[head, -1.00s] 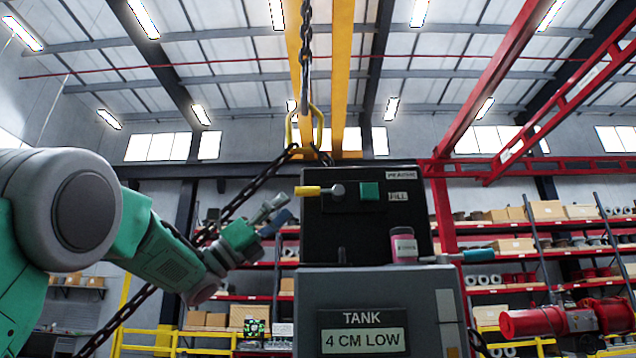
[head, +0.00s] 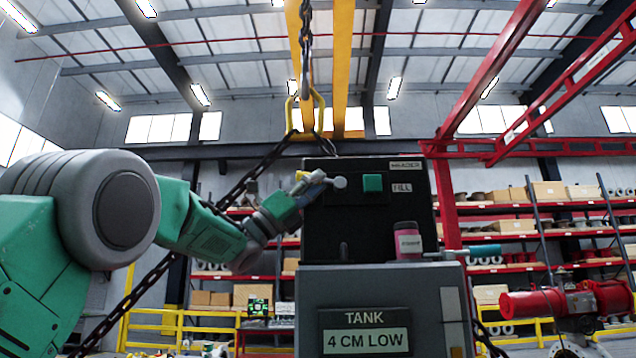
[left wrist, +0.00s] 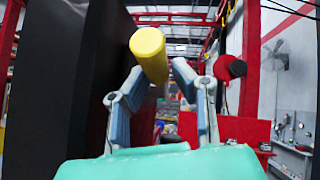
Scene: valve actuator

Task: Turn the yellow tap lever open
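The yellow tap lever (head: 302,175) is on the upper front of the black header box (head: 345,222). Its grey pivot (head: 340,183) is to the right, and the handle points left, roughly level. My left gripper (head: 310,183) is at the handle and hides most of it. In the left wrist view the lever's round yellow end (left wrist: 148,45) points toward the camera, between the two grey-blue fingers (left wrist: 158,78). The fingers are apart, with a gap visible on the right finger's side. Contact with the left finger cannot be told. My right gripper is not in view.
A green square button (head: 373,183) is right of the pivot. A pink jar (head: 407,240) stands on the grey tank (head: 380,285), beside a teal-handled bar (head: 478,250). A dark chain (head: 262,172) slants behind my left arm.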

